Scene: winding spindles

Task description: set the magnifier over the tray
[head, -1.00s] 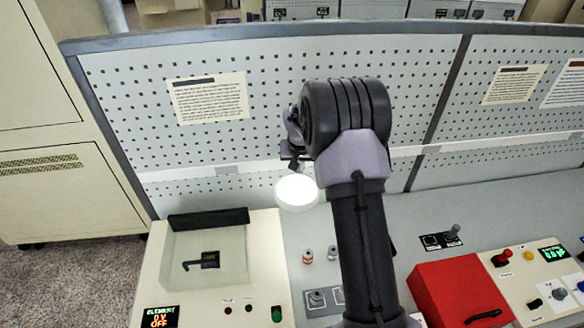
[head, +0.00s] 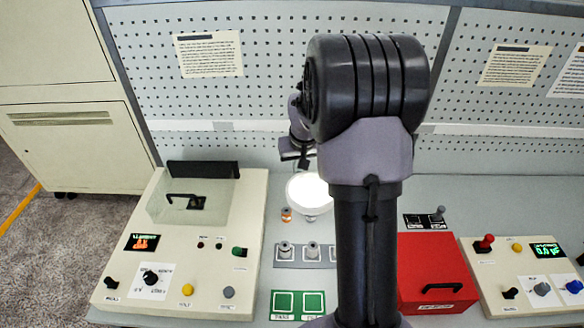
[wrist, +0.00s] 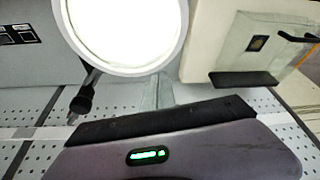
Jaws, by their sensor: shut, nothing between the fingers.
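The magnifier (head: 309,190) shows as a bright white disc in a pale round rim above the bench, partly behind my arm. In the wrist view its lit disc (wrist: 122,28) fills the top middle, with a dark knob (wrist: 82,98) at its lower left. My gripper (head: 302,163) is mostly hidden by my arm in the head view, just above the magnifier's far edge. In the wrist view my gripper (wrist: 157,92) is shut and empty, close beside the rim; contact cannot be told. I cannot clearly identify the tray; a green plate with two pale squares (head: 297,306) lies at the front.
A cream console with a clear cover (head: 190,200) stands left. A small copper-coloured bobbin (head: 286,215) and a grey plate with round knobs (head: 284,255) are near the magnifier. A red box (head: 438,270) and another console (head: 530,275) are right. A pegboard (head: 270,80) closes the back.

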